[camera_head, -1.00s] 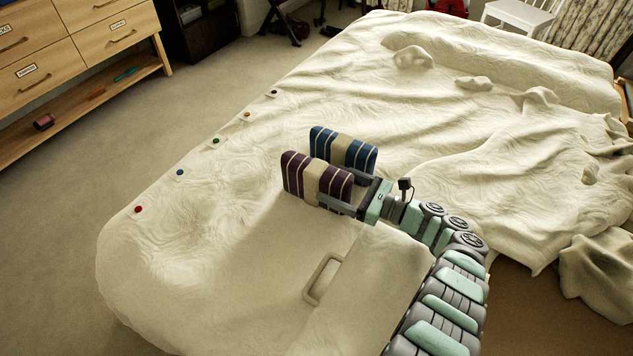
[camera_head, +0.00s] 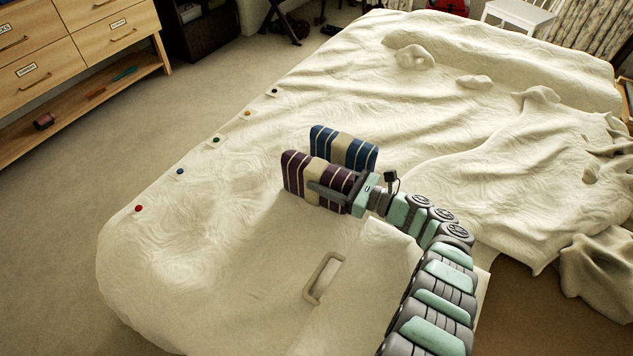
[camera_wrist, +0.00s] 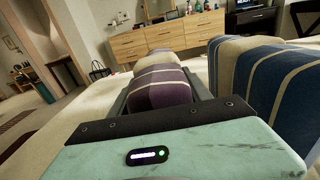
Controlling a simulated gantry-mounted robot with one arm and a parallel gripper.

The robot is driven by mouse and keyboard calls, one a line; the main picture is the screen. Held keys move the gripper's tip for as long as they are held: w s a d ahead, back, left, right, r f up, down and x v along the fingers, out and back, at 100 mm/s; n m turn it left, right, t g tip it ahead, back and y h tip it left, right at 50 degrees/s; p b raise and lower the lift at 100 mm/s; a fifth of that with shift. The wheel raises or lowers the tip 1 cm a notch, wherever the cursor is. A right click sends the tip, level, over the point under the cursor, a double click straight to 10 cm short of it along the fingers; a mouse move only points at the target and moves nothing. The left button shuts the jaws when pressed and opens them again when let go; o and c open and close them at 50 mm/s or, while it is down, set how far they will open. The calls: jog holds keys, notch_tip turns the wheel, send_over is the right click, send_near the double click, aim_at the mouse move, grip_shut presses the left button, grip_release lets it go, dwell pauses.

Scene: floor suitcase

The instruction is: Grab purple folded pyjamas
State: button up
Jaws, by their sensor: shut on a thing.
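The purple folded pyjamas (camera_head: 298,174), dark with pale stripes and a beige band, stand upright on the bed. They also show in the wrist view (camera_wrist: 162,87), between the two fingers. My gripper (camera_head: 325,188) is shut on them from the right side, one finger along the near face; the far finger is mostly hidden in the head view. Blue striped folded pyjamas (camera_head: 359,155) stand upright just behind the purple ones. In the wrist view the blue pyjamas (camera_wrist: 265,85) fill the right side, close beside my gripper.
The cream-covered bed (camera_head: 230,240) has open room to the left and front. Coloured buttons (camera_head: 180,171) line the left bed edge. A wooden dresser (camera_head: 75,45) stands at upper left.

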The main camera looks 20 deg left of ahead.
grip_shut()
